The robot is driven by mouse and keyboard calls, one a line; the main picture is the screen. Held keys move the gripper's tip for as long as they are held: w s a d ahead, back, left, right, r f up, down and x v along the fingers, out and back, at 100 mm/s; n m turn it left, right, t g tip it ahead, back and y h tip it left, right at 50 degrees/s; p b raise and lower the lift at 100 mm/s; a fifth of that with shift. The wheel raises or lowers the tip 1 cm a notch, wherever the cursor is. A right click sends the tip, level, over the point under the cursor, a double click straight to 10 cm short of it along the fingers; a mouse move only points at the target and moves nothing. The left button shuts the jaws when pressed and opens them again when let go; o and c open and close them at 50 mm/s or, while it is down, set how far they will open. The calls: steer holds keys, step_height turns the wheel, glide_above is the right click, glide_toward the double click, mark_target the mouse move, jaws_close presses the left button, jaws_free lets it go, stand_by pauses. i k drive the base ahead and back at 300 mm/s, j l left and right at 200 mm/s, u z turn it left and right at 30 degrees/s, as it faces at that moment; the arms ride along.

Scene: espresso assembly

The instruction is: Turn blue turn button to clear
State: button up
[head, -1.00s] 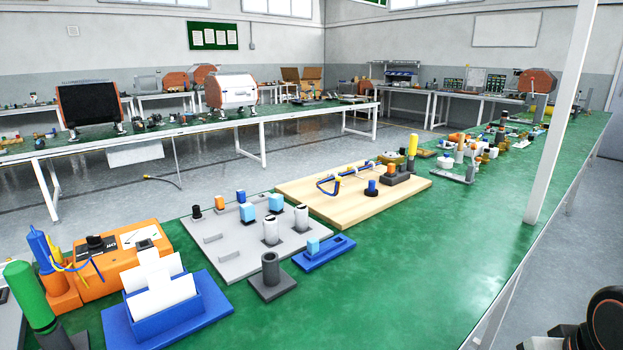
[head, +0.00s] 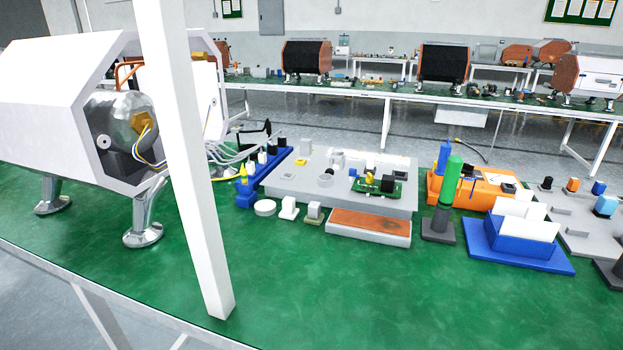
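An orange box (head: 482,201) stands right of centre in the head view. I cannot pick out a blue turn button for sure at this size, nor read any "clear" mark. My gripper is not in view.
A white post (head: 185,150) rises in front of a white machine housing (head: 50,125) at left. A grey board (head: 300,193), the green cylinder (head: 451,180) and a blue card holder (head: 510,243) occupy the green bench. Its front middle is clear.

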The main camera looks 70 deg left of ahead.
mark_target(352, 173)
steer(key=k+u, duration=0.15)
steer(key=u, duration=0.2)
steer(key=k+u, duration=0.2)
steer(key=u, duration=0.2)
steer(key=k+j+u, duration=0.15)
steer(key=u, duration=0.2)
steer(key=l+u, duration=0.15)
steer(key=u, duration=0.25)
steer(key=i+l+u, duration=0.1)
steer(key=u, duration=0.25)
steer(key=l+u, duration=0.25)
steer(key=u, duration=0.15)
steer(key=l+u, duration=0.15)
steer(key=u, duration=0.25)
steer(key=k+l, duration=0.1)
steer(key=l, duration=0.35)
steer(key=k+l, duration=0.1)
steer(key=l, duration=0.3)
steer(key=k+l, duration=0.1)
steer(key=l, duration=0.35)
steer(key=k+l, duration=0.1)
steer(key=l, duration=0.35)
steer(key=i+j, duration=0.15)
steer(key=j, duration=0.25)
steer(key=i+j+u, duration=0.1)
steer(key=j, duration=0.3)
steer(key=i+j, duration=0.25)
steer(key=j, duration=0.15)
